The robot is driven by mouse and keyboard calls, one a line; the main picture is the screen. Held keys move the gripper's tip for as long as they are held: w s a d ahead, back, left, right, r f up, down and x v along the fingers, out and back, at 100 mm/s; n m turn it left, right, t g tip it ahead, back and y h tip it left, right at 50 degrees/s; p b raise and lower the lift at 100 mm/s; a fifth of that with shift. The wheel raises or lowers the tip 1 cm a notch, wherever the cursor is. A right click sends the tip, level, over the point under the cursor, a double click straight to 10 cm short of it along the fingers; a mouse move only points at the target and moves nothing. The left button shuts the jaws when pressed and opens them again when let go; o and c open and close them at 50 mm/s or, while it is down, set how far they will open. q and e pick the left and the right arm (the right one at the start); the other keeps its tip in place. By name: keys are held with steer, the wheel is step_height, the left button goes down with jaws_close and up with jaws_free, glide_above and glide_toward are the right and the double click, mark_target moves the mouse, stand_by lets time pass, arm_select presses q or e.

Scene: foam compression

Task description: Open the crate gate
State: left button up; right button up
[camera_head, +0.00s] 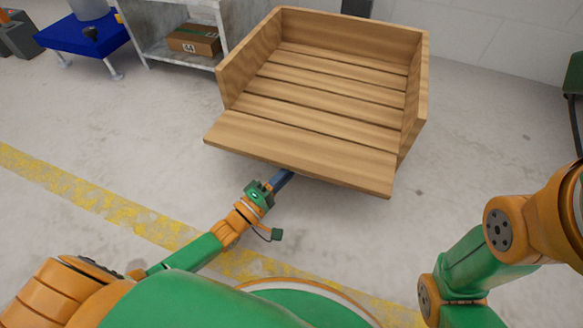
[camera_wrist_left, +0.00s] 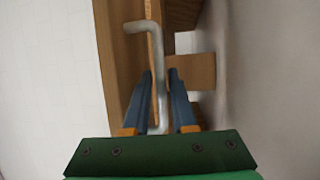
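The wooden crate (camera_head: 345,36) stands on the floor with its slatted inside facing up. Its gate (camera_head: 300,153) is a wide plank at the near side, folded down and outward, lying nearly level with the slats. My left gripper (camera_head: 281,179) reaches in below the gate's near edge, its tips partly hidden by the plank. In the left wrist view a pale bent metal handle (camera_wrist_left: 157,45) runs between the blue fingers of that gripper (camera_wrist_left: 160,78), which close in on both sides of it. My right gripper is out of view; only my right arm shows.
A blue stand (camera_head: 83,36) and a grey shelf with a cardboard box (camera_head: 194,40) stand behind the crate to the left. A yellow floor line (camera_head: 75,193) crosses the near floor. The floor right of the crate is clear.

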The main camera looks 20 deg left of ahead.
arm_select(q)
jaws_close()
stand_by(1.2)
